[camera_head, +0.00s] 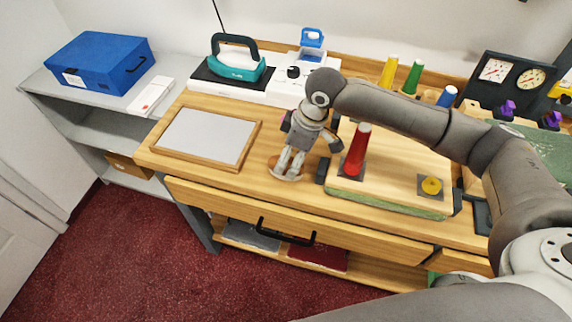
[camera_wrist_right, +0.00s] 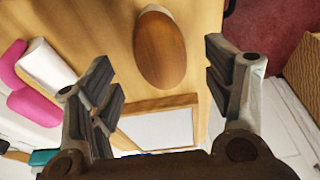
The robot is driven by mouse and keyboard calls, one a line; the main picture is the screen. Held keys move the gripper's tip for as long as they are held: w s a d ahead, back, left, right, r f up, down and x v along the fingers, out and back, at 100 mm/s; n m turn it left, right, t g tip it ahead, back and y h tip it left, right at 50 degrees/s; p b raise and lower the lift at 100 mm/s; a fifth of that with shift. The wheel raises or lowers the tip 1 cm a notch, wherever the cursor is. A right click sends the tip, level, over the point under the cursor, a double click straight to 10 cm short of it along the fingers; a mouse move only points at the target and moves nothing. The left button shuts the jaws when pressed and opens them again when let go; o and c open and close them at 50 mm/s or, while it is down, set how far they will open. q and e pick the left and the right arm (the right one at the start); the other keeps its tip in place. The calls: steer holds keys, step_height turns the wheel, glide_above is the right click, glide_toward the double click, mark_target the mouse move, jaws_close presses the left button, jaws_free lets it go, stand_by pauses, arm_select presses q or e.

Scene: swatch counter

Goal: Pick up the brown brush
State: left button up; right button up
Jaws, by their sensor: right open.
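The brown brush (camera_wrist_right: 160,50) is an oval brown piece with a paler end, lying on the wooden counter. In the right wrist view it sits at the upper middle, in the gap between my fingers and past their tips. My right gripper (camera_wrist_right: 158,76) is open and empty, pointing down. In the head view, my right gripper (camera_head: 291,166) is over the counter and hides most of the brush (camera_head: 284,177); only a brown edge shows at the fingertips. I cannot tell the exact height left between them. My left gripper is not in view.
A wood-framed pale panel (camera_head: 206,135) lies left of the gripper. Pink (camera_wrist_right: 34,106) and white objects lie left in the wrist view.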

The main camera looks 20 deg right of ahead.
steer(key=x, duration=0.3)
steer(key=shift+a+f, duration=0.1)
steer(key=shift+s, duration=0.1)
steer(key=shift+c, duration=0.3)
steer(key=c, duration=1.1)
steer(key=shift+r, duration=0.6)
steer(key=s+d+r+b, duration=0.2)
steer(key=s+d+r, duration=0.3)
steer(key=s+r, duration=0.7)
steer(key=shift+s+d, duration=0.2)
steer(key=shift+s, duration=0.25)
